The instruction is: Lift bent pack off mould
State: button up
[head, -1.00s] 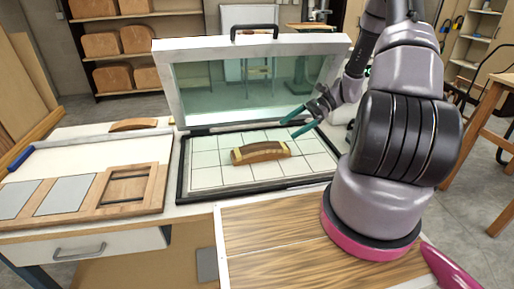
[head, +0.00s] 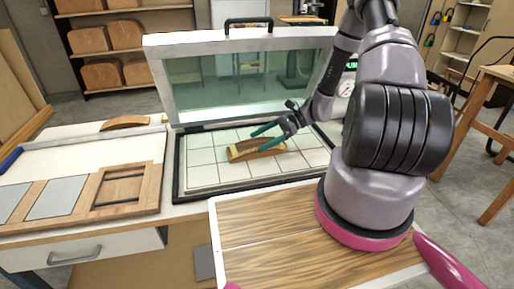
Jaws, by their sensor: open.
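A curved brown pack (head: 241,148) lies over a pale yellow mould (head: 255,155) on the white gridded bed (head: 205,174) of the press. The press lid (head: 235,85) stands open behind it. My gripper (head: 257,139), with green fingers, is open at the right part of the pack, coming in from the upper right. One finger is above and behind the pack, the other lies across its front right side. I cannot tell whether the fingers touch it.
A wooden frame with grey panels (head: 60,197) lies on the bench at the left. A curved wooden piece (head: 125,122) sits behind it on the white bench top. Wood-grain boards (head: 290,235) lie in front of the press. The gridded bed is clear around the mould.

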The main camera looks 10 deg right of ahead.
jog(key=shift+a+f, duration=0.25)
jog(key=shift+a, duration=0.3)
jog(key=c, duration=1.5)
jog(key=shift+o, duration=0.2)
